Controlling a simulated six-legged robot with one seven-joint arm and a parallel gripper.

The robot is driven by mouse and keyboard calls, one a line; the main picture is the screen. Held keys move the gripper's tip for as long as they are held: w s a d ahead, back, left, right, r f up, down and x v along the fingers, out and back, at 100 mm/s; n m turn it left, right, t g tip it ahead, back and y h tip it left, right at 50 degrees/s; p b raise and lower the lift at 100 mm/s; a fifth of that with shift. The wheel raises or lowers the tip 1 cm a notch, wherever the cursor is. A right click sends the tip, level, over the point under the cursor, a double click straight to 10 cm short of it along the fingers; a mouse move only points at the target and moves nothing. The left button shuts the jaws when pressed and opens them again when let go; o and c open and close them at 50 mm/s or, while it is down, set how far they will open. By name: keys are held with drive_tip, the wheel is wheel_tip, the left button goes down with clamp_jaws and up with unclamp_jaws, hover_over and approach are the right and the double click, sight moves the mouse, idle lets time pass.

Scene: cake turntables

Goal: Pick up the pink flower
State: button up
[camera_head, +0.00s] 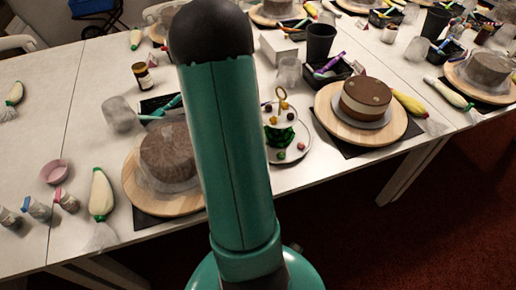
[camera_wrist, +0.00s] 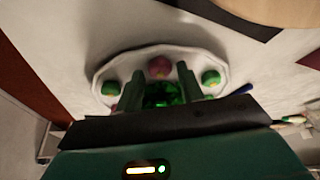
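A small pink, round flower-like piece (camera_wrist: 160,67) sits on the rim of a white scalloped plate (camera_wrist: 108,73) in the wrist view. Green-and-pink pieces lie to its left (camera_wrist: 110,88) and right (camera_wrist: 210,78). My gripper (camera_wrist: 160,76) is open, its two dark green fingers apart, with the pink piece showing between the fingertips. I cannot tell how far below or beyond them it lies. A shiny green thing (camera_wrist: 162,98) shows between the fingers, nearer the palm. In the head view, my arm hides my gripper and part of the tiered stand (camera_head: 286,160).
A brown cake (camera_head: 366,92) on a wooden turntable (camera_head: 327,105) stands right of the stand, and a grey-brown cake (camera_head: 166,152) stands left. A black cup (camera_head: 320,42) and a pen tray (camera_head: 333,72) are behind. The table's front edge is close.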

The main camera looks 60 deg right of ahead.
drive_tip(key=shift+d+f, duration=0.15)
drive_tip(key=shift+f, duration=0.1)
drive_tip(key=c, duration=0.7)
drive_tip(key=shift+r, duration=0.1)
